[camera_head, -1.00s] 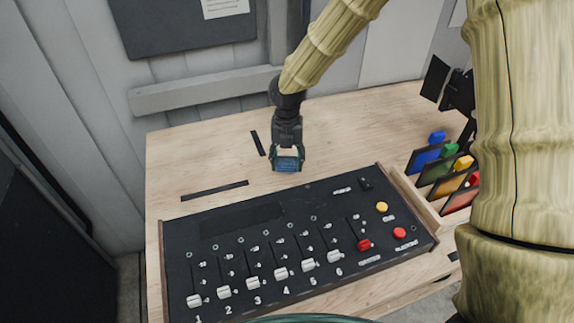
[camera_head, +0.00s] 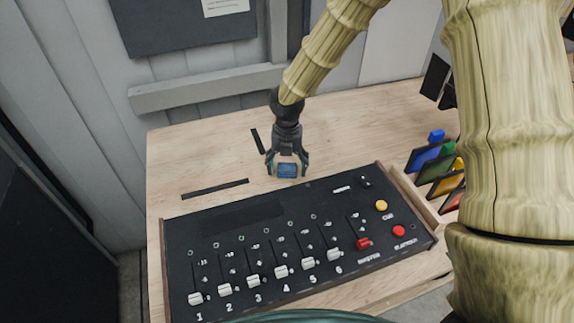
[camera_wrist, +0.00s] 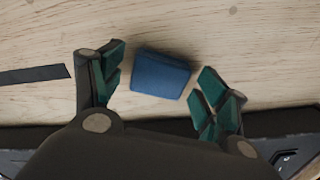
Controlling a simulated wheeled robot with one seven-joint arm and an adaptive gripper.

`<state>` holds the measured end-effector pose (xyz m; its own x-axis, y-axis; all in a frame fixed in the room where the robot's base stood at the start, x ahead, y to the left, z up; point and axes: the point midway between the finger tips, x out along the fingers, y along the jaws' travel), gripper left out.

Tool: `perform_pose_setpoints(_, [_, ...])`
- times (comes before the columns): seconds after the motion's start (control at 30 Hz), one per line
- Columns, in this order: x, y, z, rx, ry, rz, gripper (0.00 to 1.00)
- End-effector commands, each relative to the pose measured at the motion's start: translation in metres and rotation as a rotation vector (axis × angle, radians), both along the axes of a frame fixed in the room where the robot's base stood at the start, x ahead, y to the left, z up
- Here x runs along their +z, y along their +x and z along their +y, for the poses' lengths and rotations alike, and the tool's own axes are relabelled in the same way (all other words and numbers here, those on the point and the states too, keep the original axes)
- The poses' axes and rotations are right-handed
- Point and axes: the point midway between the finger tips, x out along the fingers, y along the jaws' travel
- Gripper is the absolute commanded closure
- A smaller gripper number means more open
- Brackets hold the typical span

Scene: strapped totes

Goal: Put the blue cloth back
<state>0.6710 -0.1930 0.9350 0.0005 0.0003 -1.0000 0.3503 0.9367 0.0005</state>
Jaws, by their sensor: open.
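A small folded blue cloth (camera_head: 287,171) lies on the wooden table just behind the black control panel. It also shows in the wrist view (camera_wrist: 160,74) as a rounded blue block. My gripper (camera_head: 287,168) is open, with its fingers on either side of the cloth. In the wrist view, the teal-padded fingers (camera_wrist: 158,90) stand apart and a gap shows between the cloth and each finger.
The black control panel (camera_head: 220,220) with several sliders and buttons lies in front. A rack at the right holds coloured cards, including a blue one (camera_head: 424,156). Black tape strips (camera_head: 215,189) mark the table. The table's left rear is clear.

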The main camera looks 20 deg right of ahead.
Motion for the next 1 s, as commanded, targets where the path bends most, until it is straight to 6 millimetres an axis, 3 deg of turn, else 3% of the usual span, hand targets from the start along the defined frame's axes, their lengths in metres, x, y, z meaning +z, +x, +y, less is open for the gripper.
perform_pose_setpoints(0.27, [0.009,0.0,0.0,-0.001,0.001,-0.001,0.26])
perform_pose_setpoints(0.8, [0.094,0.001,0.0,-0.002,0.002,-0.003,0.26])
perform_pose_setpoints(1.0, [0.116,0.001,0.0,-0.001,0.001,0.0,0.26])
